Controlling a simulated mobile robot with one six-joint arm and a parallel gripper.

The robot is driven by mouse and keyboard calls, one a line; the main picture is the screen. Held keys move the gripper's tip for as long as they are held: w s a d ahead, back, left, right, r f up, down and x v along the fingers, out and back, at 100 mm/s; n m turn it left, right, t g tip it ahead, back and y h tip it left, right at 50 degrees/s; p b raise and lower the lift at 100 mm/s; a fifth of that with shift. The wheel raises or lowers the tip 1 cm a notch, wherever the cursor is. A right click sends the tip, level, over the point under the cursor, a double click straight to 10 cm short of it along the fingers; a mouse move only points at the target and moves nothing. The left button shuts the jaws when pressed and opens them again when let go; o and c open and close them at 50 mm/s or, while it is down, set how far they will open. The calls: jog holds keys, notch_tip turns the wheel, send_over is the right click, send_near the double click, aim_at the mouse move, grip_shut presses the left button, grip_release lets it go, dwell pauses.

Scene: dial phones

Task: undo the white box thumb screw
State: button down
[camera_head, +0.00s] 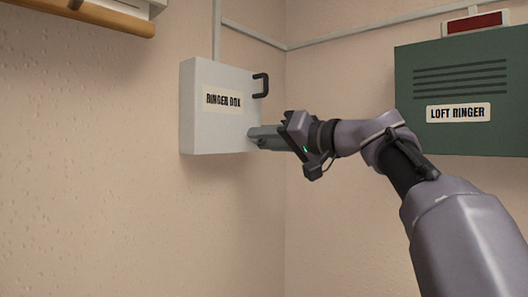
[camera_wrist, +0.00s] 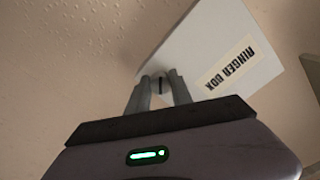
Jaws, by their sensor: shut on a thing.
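The white box (camera_head: 218,128), labelled "RINGER BOX", is fixed to the wall left of the corner, and its lid looks closed. It also shows in the wrist view (camera_wrist: 188,55), turned and tilted. My gripper (camera_head: 256,134) reaches in from the right, its fingertips at the lower right part of the box front. In the wrist view the two fingertips (camera_wrist: 163,80) are shut on a small grey thumb screw (camera_wrist: 160,82) with a dark slot, near a corner of the box. In the head view the screw is hidden by my fingers.
A black handle (camera_head: 262,86) sticks out from the box's right edge, above my gripper. A green box (camera_head: 462,85) labelled "LOFT RINGER" hangs on the right wall, close behind my arm. A wooden rail (camera_head: 95,17) is at top left. The wall below is bare.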

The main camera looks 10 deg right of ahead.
jog(key=shift+w+d+n+b, duration=0.1)
jog(key=shift+n+b, duration=1.85)
jog(key=shift+n, duration=3.05)
jog(key=c, duration=1.1)
grip_release()
jog(key=shift+c, duration=0.2)
jog(key=b+v, duration=0.2)
jog(key=v, duration=1.5)
jog(key=shift+s, duration=0.2)
